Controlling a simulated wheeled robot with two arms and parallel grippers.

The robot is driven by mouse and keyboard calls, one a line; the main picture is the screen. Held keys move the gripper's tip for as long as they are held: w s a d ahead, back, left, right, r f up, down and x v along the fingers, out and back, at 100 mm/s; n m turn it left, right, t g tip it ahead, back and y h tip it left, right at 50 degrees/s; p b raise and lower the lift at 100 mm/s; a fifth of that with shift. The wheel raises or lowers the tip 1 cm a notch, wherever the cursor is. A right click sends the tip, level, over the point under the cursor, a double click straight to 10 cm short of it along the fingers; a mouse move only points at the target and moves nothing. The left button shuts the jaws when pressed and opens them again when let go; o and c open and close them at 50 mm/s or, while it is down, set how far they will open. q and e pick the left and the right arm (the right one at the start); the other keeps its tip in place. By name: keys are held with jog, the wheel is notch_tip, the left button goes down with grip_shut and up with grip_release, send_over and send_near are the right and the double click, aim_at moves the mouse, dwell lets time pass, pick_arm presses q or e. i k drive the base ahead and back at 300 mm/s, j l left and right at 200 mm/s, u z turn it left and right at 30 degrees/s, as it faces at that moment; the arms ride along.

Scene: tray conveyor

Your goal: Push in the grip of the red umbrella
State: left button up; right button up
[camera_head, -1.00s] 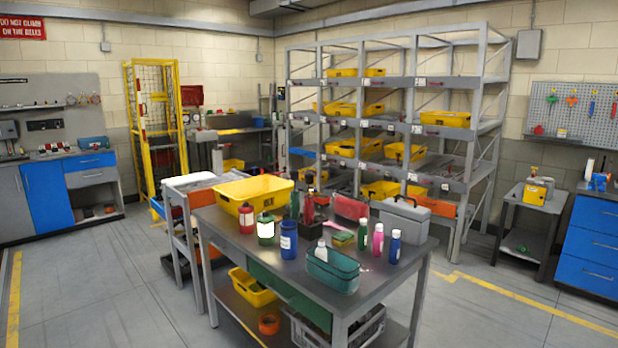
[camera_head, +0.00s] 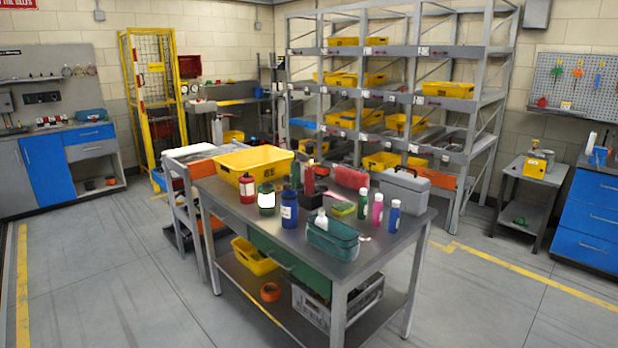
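No red umbrella can be made out for certain. A slim red upright object (camera_head: 309,176) stands at the back middle of the grey worktable (camera_head: 385,243), by a small black block (camera_head: 308,198). It is too small to tell whether it is an umbrella or where a grip is. A rounded red case (camera_head: 350,177) lies to its right, with a pink item (camera_head: 341,194) in front of it. Neither of my grippers is in view.
The table also holds a yellow bin (camera_head: 228,173), a lantern (camera_head: 266,199), a blue bottle (camera_head: 289,208), a teal basket (camera_head: 333,239), several small bottles and a grey toolbox (camera_head: 403,190). A cart (camera_head: 190,190) stands left. Floor in front and right is clear.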

aim_at(308, 148)
jog(key=l+u, duration=0.1)
jog(key=u, duration=0.55)
jog(key=i+l+u, duration=0.15)
jog(key=l+u, duration=0.3)
jog(key=l, duration=0.2)
jog(key=l+u, duration=0.45)
jog(key=l, duration=0.25)
jog(key=i, duration=0.05)
